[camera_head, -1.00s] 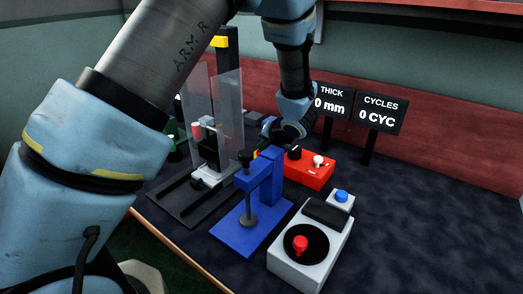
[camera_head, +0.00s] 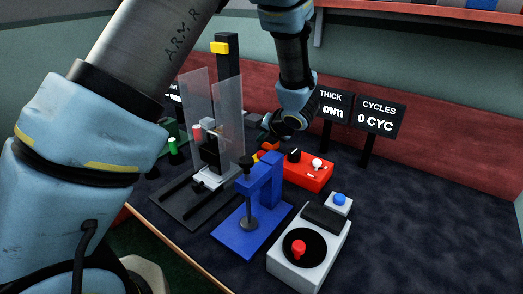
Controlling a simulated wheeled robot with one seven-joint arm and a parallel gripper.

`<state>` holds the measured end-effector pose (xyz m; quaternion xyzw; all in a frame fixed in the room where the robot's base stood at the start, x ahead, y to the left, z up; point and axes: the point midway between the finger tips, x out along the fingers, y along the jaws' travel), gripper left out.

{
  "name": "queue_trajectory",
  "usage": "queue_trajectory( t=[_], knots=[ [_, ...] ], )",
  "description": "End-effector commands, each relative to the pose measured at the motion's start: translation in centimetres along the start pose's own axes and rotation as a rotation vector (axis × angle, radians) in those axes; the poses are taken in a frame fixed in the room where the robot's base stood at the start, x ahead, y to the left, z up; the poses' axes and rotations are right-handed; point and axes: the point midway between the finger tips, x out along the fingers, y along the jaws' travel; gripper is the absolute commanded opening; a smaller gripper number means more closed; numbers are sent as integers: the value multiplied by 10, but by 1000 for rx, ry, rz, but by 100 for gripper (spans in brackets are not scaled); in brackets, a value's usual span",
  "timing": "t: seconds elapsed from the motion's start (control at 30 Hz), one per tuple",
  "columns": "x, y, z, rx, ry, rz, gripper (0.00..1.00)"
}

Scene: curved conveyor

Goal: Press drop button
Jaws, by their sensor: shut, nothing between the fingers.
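No button carries a readable label, so I cannot tell which is the drop button. A blue button (camera_head: 339,199) sits on a small pale box at the right. A red knob (camera_head: 299,247) stands on a black disc on the larger grey box (camera_head: 318,266). A red box (camera_head: 307,172) behind them has a black knob and a white knob on top. Green (camera_head: 173,147) and red (camera_head: 197,133) pieces stand at the left, near the drop tower (camera_head: 221,68) with its yellow block. My gripper (camera_head: 267,143) is shut and empty behind the blue clamp, beside the red box; its tips are hard to make out.
The blue clamp stand (camera_head: 249,225) stands in front of my gripper. Clear panels (camera_head: 229,110) surround the tower to the left. The dark tabletop at the right is free.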

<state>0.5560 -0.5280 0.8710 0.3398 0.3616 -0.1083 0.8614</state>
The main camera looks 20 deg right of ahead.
Motion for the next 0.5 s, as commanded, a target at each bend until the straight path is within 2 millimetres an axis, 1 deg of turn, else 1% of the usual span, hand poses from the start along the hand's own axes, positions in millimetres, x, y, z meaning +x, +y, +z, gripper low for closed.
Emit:
queue_trajectory(
  t=[0.03,0.23,0.5],
  knots=[
    [-6,5,5,-1,0,0,0],
    [-19,14,14,1,-1,-1,0],
    [-20,15,15,1,0,0,0]
  ],
)
